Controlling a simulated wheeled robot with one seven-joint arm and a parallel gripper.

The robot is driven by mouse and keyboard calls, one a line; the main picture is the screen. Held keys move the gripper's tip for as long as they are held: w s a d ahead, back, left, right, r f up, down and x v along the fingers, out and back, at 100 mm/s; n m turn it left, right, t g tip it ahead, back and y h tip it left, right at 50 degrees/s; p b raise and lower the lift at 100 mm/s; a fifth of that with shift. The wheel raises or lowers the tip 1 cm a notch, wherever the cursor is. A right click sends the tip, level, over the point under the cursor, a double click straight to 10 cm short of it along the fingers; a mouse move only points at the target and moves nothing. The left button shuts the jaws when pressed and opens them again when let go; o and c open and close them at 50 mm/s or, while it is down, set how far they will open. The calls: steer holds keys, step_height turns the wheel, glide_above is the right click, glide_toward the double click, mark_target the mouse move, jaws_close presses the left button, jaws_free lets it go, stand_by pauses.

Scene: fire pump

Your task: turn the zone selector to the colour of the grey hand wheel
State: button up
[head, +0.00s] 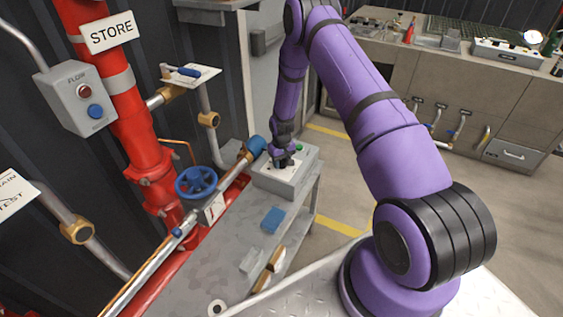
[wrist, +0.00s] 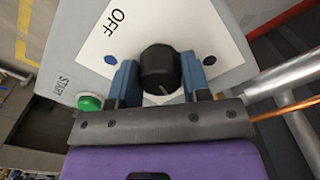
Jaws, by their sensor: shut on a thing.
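The zone selector is a black knob (wrist: 159,68) on a white plate (wrist: 130,35) marked OFF. My gripper (wrist: 156,82) is shut on the knob, with a blue finger on each side. A pale line on the knob lies on its side toward my gripper, away from OFF. In the head view my gripper (head: 281,161) is at the selector box (head: 283,182). The hand wheel in view (head: 196,183) is blue; I see no grey one.
A green START button (wrist: 90,102) sits left of the knob. Red pipes (head: 140,150) and a grey pipe run beside the bench (head: 240,240). A grey box (head: 77,98) with red and blue buttons hangs at the left. The floor beyond the bench is clear.

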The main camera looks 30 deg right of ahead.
mark_target(282, 160)
steer(key=shift+n, duration=1.9)
steer(key=o, duration=0.9)
steer(key=shift+o, duration=0.2)
step_height(282, 160, up, 11)
